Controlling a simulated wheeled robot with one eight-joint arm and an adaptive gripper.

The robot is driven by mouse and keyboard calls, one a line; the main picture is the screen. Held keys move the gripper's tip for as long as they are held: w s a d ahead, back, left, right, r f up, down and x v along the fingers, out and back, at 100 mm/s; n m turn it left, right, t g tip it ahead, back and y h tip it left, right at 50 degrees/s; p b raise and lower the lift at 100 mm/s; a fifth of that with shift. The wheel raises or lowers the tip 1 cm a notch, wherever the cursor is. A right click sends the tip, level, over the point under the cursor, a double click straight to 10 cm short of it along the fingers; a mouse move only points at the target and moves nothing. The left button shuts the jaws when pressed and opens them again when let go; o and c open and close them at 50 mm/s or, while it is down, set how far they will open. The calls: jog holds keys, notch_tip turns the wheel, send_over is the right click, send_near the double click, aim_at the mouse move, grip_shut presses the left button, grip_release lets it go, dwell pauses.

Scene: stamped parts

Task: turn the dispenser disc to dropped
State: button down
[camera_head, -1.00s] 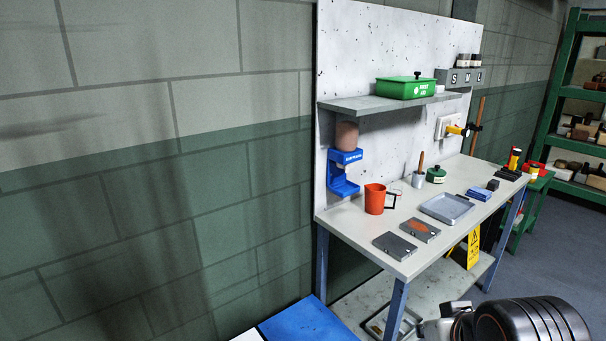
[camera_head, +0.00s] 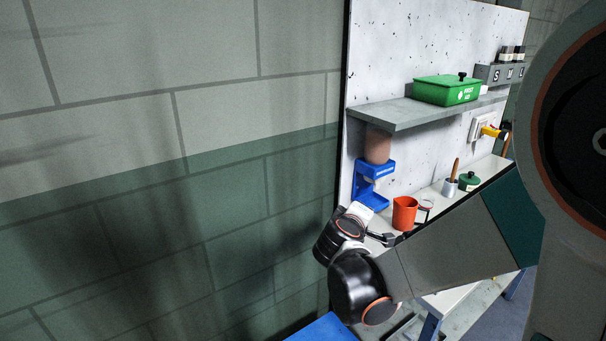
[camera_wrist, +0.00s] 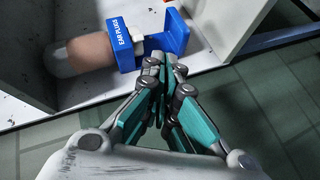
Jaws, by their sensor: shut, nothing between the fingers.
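The dispenser is a blue bracket (camera_head: 374,172) with a brown-pink clear container (camera_head: 377,146) on top, on the white panel under the shelf. The wrist view shows the blue bracket (camera_wrist: 176,32) with its "EAR PLUGS" label and the container (camera_wrist: 88,52) lying sideways in the picture. My gripper (camera_wrist: 165,66) is shut and empty, its fingertips in front of the bracket's opening; I cannot tell whether they touch it. In the head view my gripper (camera_head: 388,239) is partly hidden by my arm, below the bracket.
An orange mug (camera_head: 405,213) stands on the bench right of the dispenser. A grey shelf (camera_head: 420,112) above carries a green first aid box (camera_head: 446,90). A pot with a wooden handle (camera_head: 451,186) and a green tin (camera_head: 469,181) stand farther right. My arm hides much of the bench.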

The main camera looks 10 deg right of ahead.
jog(key=w+a+f+n+t+h+p, duration=0.1)
jog(key=w+a+n+t+p, duration=0.15)
jog(key=w, duration=0.35)
jog(key=n+t+b, duration=0.1)
jog(key=n+b, duration=0.1)
jog(key=b, duration=0.1)
send_near(367, 179)
jog(key=shift+x, duration=1.95)
jog(key=shift+f+n, duration=0.15)
jog(key=shift+n, duration=0.1)
